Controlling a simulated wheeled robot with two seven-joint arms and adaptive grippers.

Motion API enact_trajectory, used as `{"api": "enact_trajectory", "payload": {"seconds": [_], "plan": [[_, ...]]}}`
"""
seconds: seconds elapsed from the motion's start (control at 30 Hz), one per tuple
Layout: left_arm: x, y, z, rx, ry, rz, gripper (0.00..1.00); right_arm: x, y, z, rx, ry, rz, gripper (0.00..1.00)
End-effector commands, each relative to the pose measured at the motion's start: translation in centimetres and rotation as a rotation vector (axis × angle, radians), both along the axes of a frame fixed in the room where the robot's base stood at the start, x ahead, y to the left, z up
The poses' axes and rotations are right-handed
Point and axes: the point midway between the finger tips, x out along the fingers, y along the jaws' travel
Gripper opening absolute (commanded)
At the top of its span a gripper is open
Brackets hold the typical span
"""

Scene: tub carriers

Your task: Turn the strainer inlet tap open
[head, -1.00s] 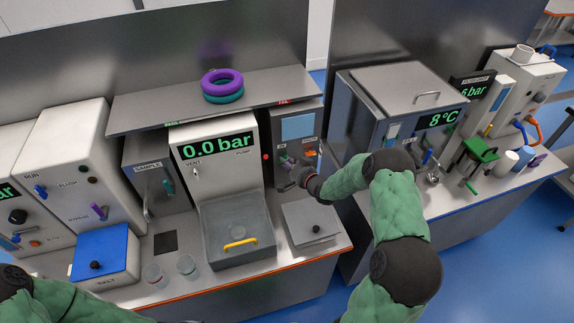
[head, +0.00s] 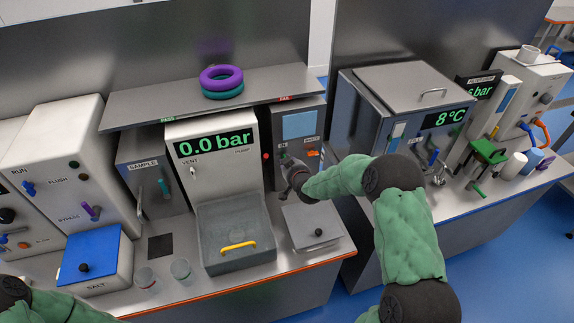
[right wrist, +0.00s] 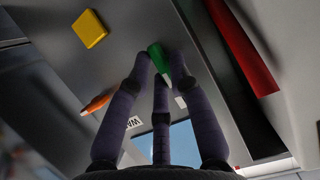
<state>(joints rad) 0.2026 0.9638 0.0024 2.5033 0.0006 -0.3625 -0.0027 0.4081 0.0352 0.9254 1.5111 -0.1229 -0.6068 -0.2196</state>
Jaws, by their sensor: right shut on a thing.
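The grey cabinet (head: 300,128) with the pale blue panel stands at the right end of the near bench, with small taps on its front. My right gripper (head: 288,160) is at the left tap on this front and mostly hides it. In the right wrist view the three dark fingers of my right gripper (right wrist: 162,60) close around a green tap handle (right wrist: 158,58). An orange handle (right wrist: 97,103) sits apart, beside a label partly reading "WA". I cannot read which tap is labelled as the strainer inlet. My left arm shows at the lower left, its gripper out of frame.
A lidded grey box (head: 318,228) stands below my right gripper. A shelf (head: 150,112) with stacked purple and teal rings (head: 221,78) hangs above. A chilled unit (head: 408,90) stands to the right.

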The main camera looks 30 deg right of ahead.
Motion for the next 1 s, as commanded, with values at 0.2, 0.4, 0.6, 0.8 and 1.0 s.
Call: {"api": "enact_trajectory", "payload": {"seconds": [0.2, 0.4, 0.6, 0.8, 1.0], "plan": [[0.01, 0.0, -0.31, 0.0, 0.0, 0.0, 0.4, -0.24, 0.07, -0.5, -0.049, 0.023, -0.001, 0.0], [0.01, 0.01, -0.34, 0.0, 0.0, 0.0, 0.4, -0.25, 0.02, -0.45, -0.063, 0.027, -0.003, 0.0], [0.01, 0.0, -0.34, 0.0, 0.0, 0.0, 0.4, -0.24, -0.01, -0.42, -0.064, 0.026, -0.002, 0.0], [0.01, 0.0, -0.34, 0.0, 0.0, 0.0, 0.4, -0.18, -0.01, -0.32, -0.065, 0.023, -0.003, 0.47], [0.01, 0.0, -0.33, 0.0, 0.0, 0.0, 0.4, -0.08, 0.01, -0.12, -0.066, 0.019, -0.002, 0.47]]}}
